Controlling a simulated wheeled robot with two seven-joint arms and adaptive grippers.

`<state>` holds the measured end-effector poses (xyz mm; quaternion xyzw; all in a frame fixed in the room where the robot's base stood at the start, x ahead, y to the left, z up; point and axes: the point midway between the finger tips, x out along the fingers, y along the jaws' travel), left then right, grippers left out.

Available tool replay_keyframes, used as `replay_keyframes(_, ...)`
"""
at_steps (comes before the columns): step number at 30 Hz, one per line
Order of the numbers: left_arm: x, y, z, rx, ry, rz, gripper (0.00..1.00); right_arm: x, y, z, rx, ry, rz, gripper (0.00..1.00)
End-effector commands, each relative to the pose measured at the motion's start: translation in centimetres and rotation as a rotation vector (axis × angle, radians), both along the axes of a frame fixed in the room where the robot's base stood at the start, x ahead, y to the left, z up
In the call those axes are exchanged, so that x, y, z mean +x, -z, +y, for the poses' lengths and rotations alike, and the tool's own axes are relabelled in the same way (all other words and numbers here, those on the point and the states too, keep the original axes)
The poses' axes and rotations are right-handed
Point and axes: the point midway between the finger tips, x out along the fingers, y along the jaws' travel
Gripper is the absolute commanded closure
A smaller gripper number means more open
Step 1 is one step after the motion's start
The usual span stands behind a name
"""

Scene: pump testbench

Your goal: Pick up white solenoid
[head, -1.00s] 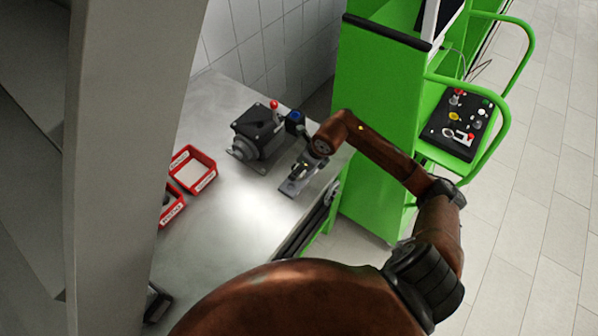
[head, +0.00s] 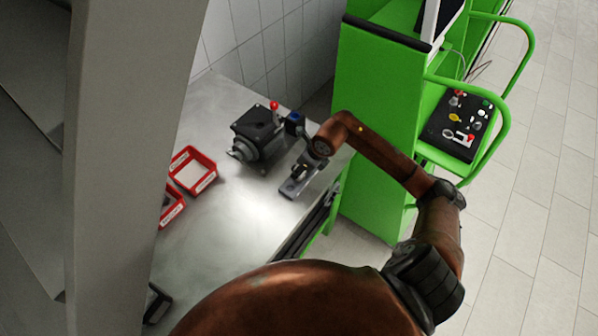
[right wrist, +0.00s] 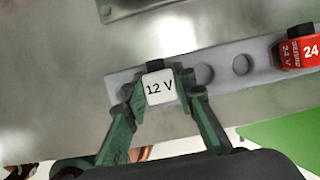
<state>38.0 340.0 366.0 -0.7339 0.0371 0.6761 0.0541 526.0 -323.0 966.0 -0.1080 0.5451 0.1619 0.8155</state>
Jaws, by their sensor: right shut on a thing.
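The white solenoid (right wrist: 159,87), marked "12 V", sits at a grey holder bar with round holes (right wrist: 212,70) in the right wrist view. My right gripper (right wrist: 158,92) is shut on it, with one finger on each side. Whether the solenoid is still seated in the bar or just above it I cannot tell. In the head view my right gripper (head: 305,165) is over the holder (head: 290,188) on the table, and the solenoid is too small to make out. My left gripper is not in view.
A red solenoid marked "24" (right wrist: 299,49) sits at the right end of the holder. A dark pump (head: 257,132) with a red-knobbed lever stands behind it. Red bins (head: 208,180) are to the left. A green cabinet (head: 375,130) stands at the right.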

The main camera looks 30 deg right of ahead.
Motion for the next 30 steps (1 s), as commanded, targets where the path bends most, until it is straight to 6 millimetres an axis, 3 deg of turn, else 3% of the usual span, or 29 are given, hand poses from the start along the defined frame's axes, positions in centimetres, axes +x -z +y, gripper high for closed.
replay_keyframes(5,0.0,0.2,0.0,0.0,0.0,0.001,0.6,0.1,-0.8,0.0,0.0,-0.001,-0.002,0.93)
replay_keyframes(11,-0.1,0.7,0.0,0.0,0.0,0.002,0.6,-0.2,-3.6,0.0,-0.004,-0.003,-0.005,0.93)
replay_keyframes(19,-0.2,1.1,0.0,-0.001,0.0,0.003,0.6,-5.2,-9.3,0.6,-0.007,-0.004,-0.005,0.93)
replay_keyframes(24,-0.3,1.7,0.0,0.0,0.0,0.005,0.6,-9.4,-10.8,1.2,-0.006,-0.003,0.0,0.93)
replay_keyframes(30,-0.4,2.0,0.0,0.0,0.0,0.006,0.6,-12.5,-12.3,1.6,-0.002,-0.001,0.0,0.93)
